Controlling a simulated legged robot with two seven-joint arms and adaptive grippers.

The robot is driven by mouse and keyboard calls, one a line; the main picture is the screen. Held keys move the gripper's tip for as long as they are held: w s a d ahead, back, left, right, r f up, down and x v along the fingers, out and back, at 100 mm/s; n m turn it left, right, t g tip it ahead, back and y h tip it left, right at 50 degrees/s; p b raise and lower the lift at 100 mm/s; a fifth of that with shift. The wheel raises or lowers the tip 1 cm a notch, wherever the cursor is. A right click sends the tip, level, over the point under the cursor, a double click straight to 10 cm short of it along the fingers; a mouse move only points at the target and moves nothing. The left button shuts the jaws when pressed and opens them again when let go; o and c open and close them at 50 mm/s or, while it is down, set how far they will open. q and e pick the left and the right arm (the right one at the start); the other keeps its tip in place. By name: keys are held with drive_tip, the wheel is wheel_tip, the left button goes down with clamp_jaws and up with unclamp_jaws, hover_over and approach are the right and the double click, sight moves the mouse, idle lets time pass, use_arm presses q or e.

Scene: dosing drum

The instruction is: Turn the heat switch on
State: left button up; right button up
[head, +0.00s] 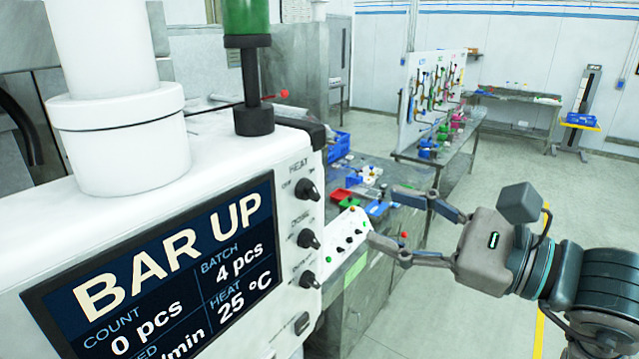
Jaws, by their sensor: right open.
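The heat switch (307,190) is the top black knob on the white machine's side panel, under the word HEAT. A label to its left reads OFF; I cannot tell clearly where the knob points. Two more black knobs, a middle one (308,239) and a lower one (308,280), sit below it. The display (160,280) reads BAR UP, count 0 pcs, batch 4 pcs, heat 25 °C. My right gripper (384,215) is open and empty, to the right of the knobs and apart from them, its fingers pointing left. My left gripper is not in view.
A white control box (343,250) with small buttons stands behind the panel, left of my right gripper. A workbench behind holds red (342,196) and blue bins. A black post with a green top (249,70) rises beside the panel.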

sight(315, 192)
drive_tip(key=p+x, duration=0.2)
drive_tip(key=x, duration=0.8)
drive_tip(key=shift+w+a, duration=0.2)
drive_tip(key=shift+a, duration=0.15)
drive_tip(key=shift+w+a+p, duration=0.35)
clamp_jaws()
